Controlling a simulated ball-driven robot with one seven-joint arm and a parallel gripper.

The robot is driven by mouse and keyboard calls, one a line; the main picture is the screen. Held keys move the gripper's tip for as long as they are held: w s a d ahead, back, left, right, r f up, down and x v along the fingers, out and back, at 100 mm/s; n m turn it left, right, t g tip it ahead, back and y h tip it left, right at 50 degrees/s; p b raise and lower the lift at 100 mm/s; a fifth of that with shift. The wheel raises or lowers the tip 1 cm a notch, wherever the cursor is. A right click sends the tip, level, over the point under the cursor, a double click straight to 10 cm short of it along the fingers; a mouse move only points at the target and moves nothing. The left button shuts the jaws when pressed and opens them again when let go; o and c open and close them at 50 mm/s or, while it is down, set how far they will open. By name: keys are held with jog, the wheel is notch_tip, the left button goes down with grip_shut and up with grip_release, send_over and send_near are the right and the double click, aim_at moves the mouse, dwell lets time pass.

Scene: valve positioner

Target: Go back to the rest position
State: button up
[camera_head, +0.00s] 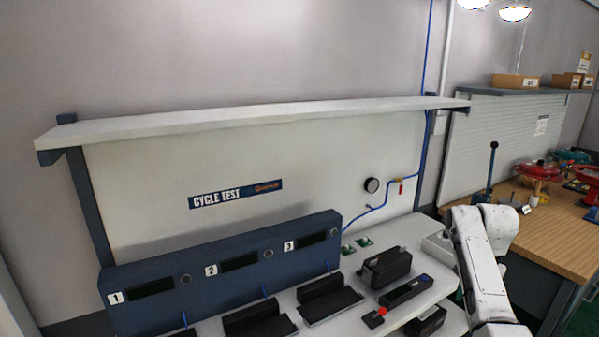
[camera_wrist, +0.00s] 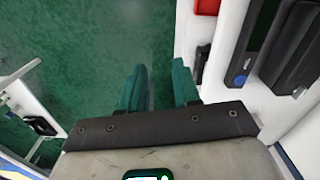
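In the wrist view my gripper (camera_wrist: 160,82) has its two teal fingers apart, with nothing between them. It points down over the green floor (camera_wrist: 90,60), beside the white edge of the bench (camera_wrist: 192,40). In the head view my white arm reaches up at the lower right, in front of the right end of the cycle test bench (camera_head: 440,284). My gripper is not visible there.
The bench carries a blue panel (camera_head: 215,278) numbered 1 to 3, black fixtures (camera_head: 330,301) and a black valve positioner (camera_head: 385,267). A white shelf (camera_head: 270,117) hangs above. A wooden workbench (camera_head: 555,238) with red and green-topped parts stands right of my arm.

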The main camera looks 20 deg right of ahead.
jog(key=s+a+f+n, duration=0.3)
jog(key=a+f, duration=0.4)
jog(key=a, duration=0.3)
jog(key=s+a+f+n, duration=0.35)
jog(key=a+f, duration=0.45)
jog(key=a, duration=0.3)
jog(key=s+a+n, duration=0.4)
jog(key=s+a, duration=0.2)
jog(key=s, duration=0.4)
jog(key=s+a+n, duration=0.4)
jog(key=s+a, duration=0.3)
jog(key=s, duration=0.3)
jog(key=shift+t, duration=0.4)
jog(key=shift+d, duration=0.1)
